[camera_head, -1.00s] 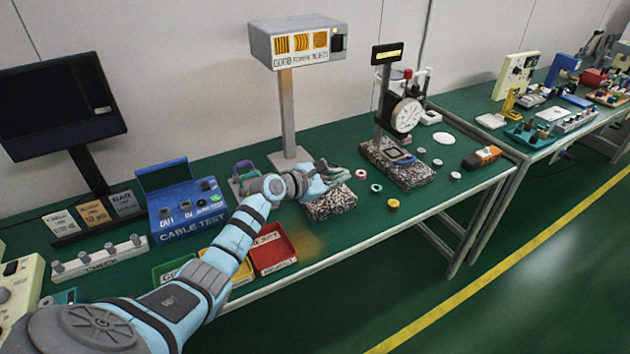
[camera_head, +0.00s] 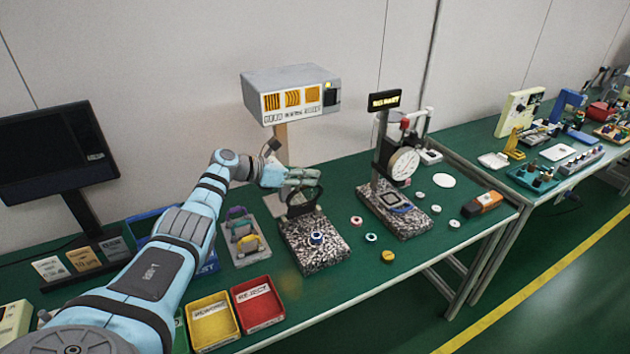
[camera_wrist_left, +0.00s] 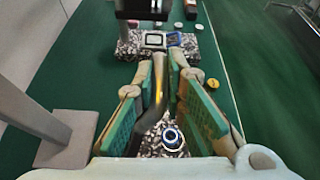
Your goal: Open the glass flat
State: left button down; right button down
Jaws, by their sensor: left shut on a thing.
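The glass flat (camera_head: 303,210) shows in the head view as a dark ring-shaped frame, tilted up at the back of a speckled granite block (camera_head: 313,256). My left gripper (camera_head: 302,178) is at the frame's upper edge and shut on it. In the left wrist view, a dark curved bar (camera_wrist_left: 158,88) of the frame runs between the green-padded fingers (camera_wrist_left: 165,105). A small blue-and-white ring (camera_head: 316,238) lies on the block, uncovered in the head view. It also shows below the fingers in the left wrist view (camera_wrist_left: 172,138). My right gripper is out of view.
A grey lamp box (camera_head: 292,95) on a post stands behind the block. A dial gauge stand (camera_head: 403,163) is to the right. Yellow (camera_head: 212,322) and red (camera_head: 258,305) trays and a grey rack (camera_head: 243,238) are to the left. Small rings lie between the two granite blocks.

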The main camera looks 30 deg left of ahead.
pick_arm(q)
jog(key=shift+w+a, duration=0.25)
jog(key=shift+a, duration=0.15)
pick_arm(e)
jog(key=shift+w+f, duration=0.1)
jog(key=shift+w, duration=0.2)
pick_arm(q)
jog(key=c, duration=1.7)
grip_release()
jog(key=shift+a, duration=0.15)
jog(key=shift+o, duration=0.2)
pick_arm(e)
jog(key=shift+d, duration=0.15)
pick_arm(q)
jog(key=v, duration=1.2)
jog(key=shift+f, duration=0.1)
jog(key=shift+f, duration=0.1)
